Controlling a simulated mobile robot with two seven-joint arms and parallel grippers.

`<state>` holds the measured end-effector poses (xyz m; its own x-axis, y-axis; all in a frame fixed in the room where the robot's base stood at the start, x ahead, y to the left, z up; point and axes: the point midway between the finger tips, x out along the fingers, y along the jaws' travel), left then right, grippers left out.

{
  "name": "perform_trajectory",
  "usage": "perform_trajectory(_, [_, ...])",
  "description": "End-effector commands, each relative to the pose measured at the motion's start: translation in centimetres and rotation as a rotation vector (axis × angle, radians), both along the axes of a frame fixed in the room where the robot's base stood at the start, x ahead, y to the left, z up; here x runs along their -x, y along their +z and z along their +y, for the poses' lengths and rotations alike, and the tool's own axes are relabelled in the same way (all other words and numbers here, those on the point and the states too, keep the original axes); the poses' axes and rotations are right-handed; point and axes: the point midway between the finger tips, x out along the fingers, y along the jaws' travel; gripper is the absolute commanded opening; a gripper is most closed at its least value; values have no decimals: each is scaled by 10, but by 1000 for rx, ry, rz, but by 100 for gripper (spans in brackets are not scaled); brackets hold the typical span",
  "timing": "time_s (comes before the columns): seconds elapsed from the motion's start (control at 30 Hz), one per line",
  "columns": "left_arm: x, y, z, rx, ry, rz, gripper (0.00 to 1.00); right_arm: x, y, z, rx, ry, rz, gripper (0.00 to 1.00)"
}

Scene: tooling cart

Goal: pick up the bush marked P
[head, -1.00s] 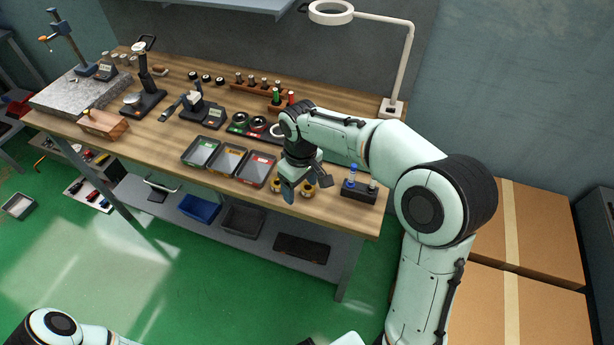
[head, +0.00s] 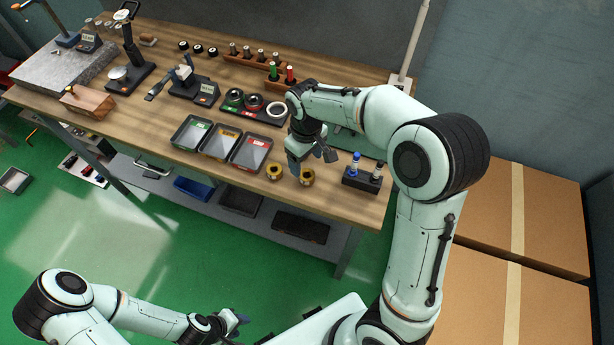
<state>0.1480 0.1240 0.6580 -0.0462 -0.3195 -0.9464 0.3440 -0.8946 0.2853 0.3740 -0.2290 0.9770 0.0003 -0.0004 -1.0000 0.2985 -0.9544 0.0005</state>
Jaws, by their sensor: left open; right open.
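Two short brass-coloured bushes stand near the front edge of the wooden bench, a left one (head: 274,172) and a right one (head: 306,177). I cannot read a P on either at this size. My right gripper (head: 312,161) is open, pointing down above and just behind the right bush. One finger hangs between the two bushes in the picture, the other to the right. Nothing shows between its fingers. My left gripper (head: 238,328) is open and low at the bottom of the view, in front of the bench, away from the bushes.
Three trays with green, yellow and red labels, the nearest being the red one (head: 251,153), lie left of the bushes. A dark block with blue and silver pins (head: 363,178) stands to the right. A dark holder with rings (head: 253,105) lies behind. Cardboard boxes (head: 470,285) are at right.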

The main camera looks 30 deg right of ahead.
Motion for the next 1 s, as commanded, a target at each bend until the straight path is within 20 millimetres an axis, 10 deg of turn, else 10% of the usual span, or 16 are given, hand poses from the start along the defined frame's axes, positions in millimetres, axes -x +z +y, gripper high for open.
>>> perform_trajectory(0.73, [1, -1, 0, 0, 0, 1, 43, 6, -55, 1, 0, -2, 0, 73])
perform_trajectory(0.93, [1, -1, 0, 0, 0, 1, 43, 6, -55, 1, 0, -1, 0, 8])
perform_trajectory(1.0, [1, -1, 0, 0, 0, 1, 43, 6, -54, 1, -1, -1, -2, 0])
